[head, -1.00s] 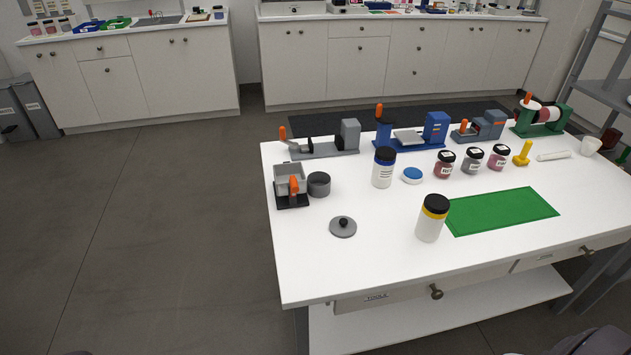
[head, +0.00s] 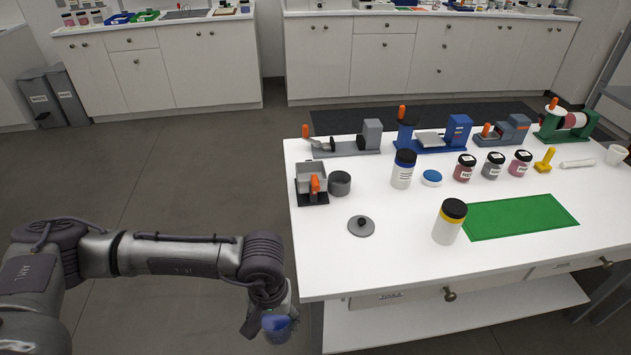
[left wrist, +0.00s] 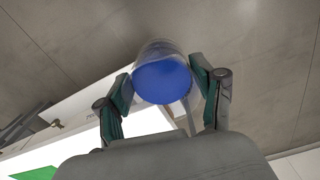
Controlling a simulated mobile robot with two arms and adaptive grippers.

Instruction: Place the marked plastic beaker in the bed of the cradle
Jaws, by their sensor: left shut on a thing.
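My left gripper (head: 262,312) is shut on a clear plastic beaker (head: 277,324) with blue in its lower part. They are off the table's left side, above the floor. In the left wrist view the beaker (left wrist: 160,76) sits between the two fingers, its blue part facing the camera; no marking is readable. Several devices line the table's back edge: a grey one (head: 372,135), a blue one (head: 458,130) with a pale flat plate, a blue-grey one (head: 515,128) and a green one (head: 585,125) holding a roll. I cannot tell which is the cradle. My right gripper is not in view.
The white table (head: 330,265) carries a yellow-banded jar (head: 448,226), a blue-banded jar (head: 402,172), a grey lid (head: 361,226), a grey pot (head: 340,184) and several small pigment jars. A green mat (head: 520,216) lies front right. The table's front left is clear.

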